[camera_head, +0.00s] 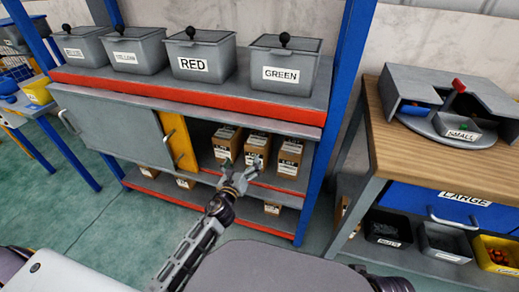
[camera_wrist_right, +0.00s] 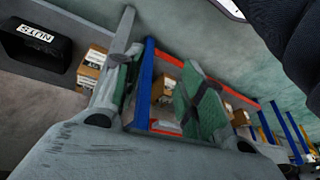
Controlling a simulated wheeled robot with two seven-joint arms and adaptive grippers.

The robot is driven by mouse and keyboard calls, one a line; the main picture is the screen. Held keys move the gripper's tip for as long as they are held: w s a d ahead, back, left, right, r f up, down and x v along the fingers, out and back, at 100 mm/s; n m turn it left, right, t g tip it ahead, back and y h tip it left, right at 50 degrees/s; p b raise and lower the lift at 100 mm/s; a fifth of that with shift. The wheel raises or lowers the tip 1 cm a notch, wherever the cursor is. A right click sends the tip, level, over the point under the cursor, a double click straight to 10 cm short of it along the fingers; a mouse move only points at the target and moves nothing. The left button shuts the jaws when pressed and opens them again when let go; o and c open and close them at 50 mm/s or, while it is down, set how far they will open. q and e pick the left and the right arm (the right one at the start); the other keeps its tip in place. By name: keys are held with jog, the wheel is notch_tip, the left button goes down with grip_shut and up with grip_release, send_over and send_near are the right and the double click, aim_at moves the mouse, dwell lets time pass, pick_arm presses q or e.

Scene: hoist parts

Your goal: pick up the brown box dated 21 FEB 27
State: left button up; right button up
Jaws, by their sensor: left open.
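Brown boxes with white labels stand in the open part of the shelf unit in the head view: a left one (camera_head: 227,141), a middle one (camera_head: 257,146) and a right one (camera_head: 290,158). Lower boxes, such as one (camera_head: 272,208), show partly on the bottom shelf. The dates are too small to read, so I cannot tell which is 21 FEB 27. My left gripper (camera_head: 240,176) is open and empty, in front of and below the middle box. My right gripper (camera_wrist_right: 160,92) is open in the right wrist view, with boxes (camera_wrist_right: 164,82) seen beyond its fingers.
A grey sliding door (camera_head: 115,125) and a yellow panel (camera_head: 178,142) cover the shelf's left part. Grey bins labelled RED (camera_head: 200,55) and GREEN (camera_head: 285,68) stand on top. A blue post (camera_head: 335,110) bounds the right side. A wooden workbench (camera_head: 400,150) stands farther right.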

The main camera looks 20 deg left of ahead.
aim_at(253, 148)
pick_arm(q)
jog(key=m, duration=0.2)
jog(key=d+m, duration=0.1)
jog(key=m, duration=0.1)
jog(key=shift+r+h, duration=0.15)
jog(key=shift+h, duration=0.15)
pick_arm(e)
jog(key=shift+s+d+f, duration=0.15)
jog(key=shift+s+d, duration=0.15)
jog(key=shift+s, duration=0.25)
pick_arm(q)
jog(key=shift+w, duration=2.65)
jog(key=shift+w+d, duration=0.1)
jog(key=shift+w, duration=0.55)
jog(key=shift+w+b, duration=0.35)
jog(key=shift+w, duration=0.65)
pick_arm(e)
jog(key=shift+a+f, duration=0.25)
jog(key=shift+f, duration=0.5)
pick_arm(q)
jog(key=shift+w, duration=0.1)
pick_arm(e)
jog(key=shift+w+r, duration=0.1)
